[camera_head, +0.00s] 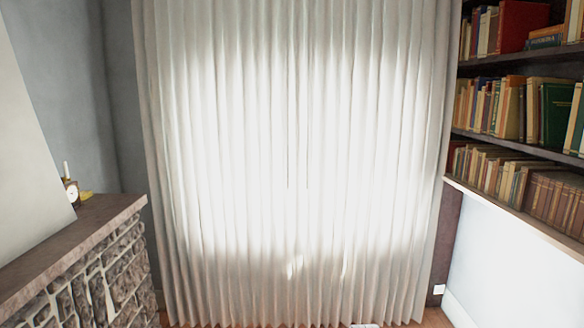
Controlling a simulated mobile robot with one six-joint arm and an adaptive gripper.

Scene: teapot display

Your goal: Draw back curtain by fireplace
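A pale, pleated curtain (215,130) hangs in the middle of the head view, from the top edge of the picture nearly to the floor. It spans the space between the fireplace side and the bookshelf. Bright light shows through its middle. It hangs closed, with thin darker lines near its centre. The stone fireplace (105,272) with a dark mantel (75,240) stands at the lower left, beside the curtain's left edge. My gripper is not in this view. What is behind the curtain is hidden.
A bookshelf (515,138) with several rows of books fills the right side. A small clock (71,190) and a candle stand on the mantel. A small strip of wooden floor (433,318) shows at the bottom right. A grey wall (60,60) is at the left.

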